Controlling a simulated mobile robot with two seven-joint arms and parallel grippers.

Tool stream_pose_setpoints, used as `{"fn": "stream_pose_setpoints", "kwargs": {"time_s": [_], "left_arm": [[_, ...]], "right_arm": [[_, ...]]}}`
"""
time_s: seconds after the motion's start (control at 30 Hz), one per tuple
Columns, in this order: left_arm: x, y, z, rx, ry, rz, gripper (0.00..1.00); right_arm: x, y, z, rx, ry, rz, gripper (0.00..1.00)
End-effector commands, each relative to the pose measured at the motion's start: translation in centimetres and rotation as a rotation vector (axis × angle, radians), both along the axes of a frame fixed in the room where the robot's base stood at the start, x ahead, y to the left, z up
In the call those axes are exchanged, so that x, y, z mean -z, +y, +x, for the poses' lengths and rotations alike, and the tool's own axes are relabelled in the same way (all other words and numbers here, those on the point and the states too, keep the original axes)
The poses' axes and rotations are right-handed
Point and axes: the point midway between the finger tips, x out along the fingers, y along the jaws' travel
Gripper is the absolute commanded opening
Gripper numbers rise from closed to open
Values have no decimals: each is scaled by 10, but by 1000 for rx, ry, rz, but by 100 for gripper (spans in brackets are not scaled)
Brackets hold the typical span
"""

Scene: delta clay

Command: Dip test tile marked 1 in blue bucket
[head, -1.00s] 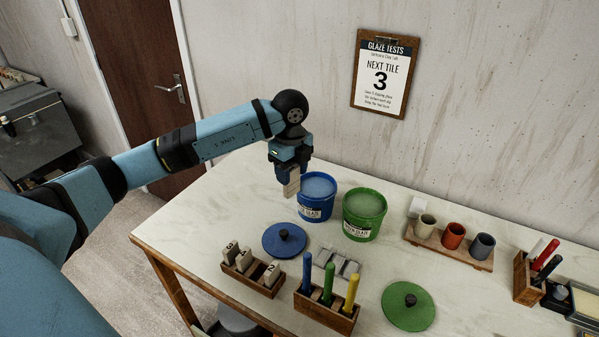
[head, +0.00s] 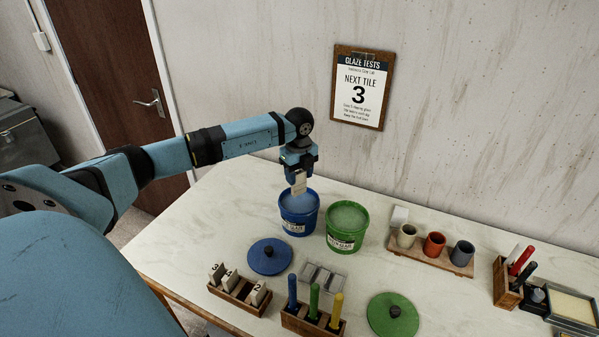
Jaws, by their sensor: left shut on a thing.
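My left gripper (head: 299,174) is shut on a pale test tile (head: 299,187), which hangs down over the mouth of the blue bucket (head: 299,223). I cannot read a mark on the held tile, and I cannot tell whether its lower end touches the glaze. The bucket is open, with light blue glaze inside. Its blue lid (head: 270,256) lies on the table in front of it. A wooden rack (head: 237,297) at the front holds upright tiles; marks 3 and 2 can be read there. My right gripper is not in view.
An open green bucket (head: 346,226) stands just right of the blue one. A grey drying rack (head: 322,277), a wooden holder with coloured sticks (head: 309,322) and a green lid (head: 392,315) lie in front. A clipboard (head: 361,87) on the wall reads "NEXT TILE 3".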

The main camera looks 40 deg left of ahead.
Motion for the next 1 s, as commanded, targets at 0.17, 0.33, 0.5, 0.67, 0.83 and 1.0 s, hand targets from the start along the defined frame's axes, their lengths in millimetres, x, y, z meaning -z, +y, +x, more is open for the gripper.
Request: {"fn": "stream_pose_setpoints", "kwargs": {"time_s": [0.17,0.33,0.5,0.67,0.83,1.0], "left_arm": [[19,0,0,-1,1,0,23],[34,0,0,-1,1,0,23],[49,0,0,-1,0,0,23],[63,0,0,-1,0,0,23],[71,0,0,-1,0,0,23],[72,0,0,-1,0,0,23]], "right_arm": [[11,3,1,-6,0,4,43],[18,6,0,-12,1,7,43],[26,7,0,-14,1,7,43],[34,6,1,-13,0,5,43],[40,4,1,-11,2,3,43],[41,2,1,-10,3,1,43]]}}
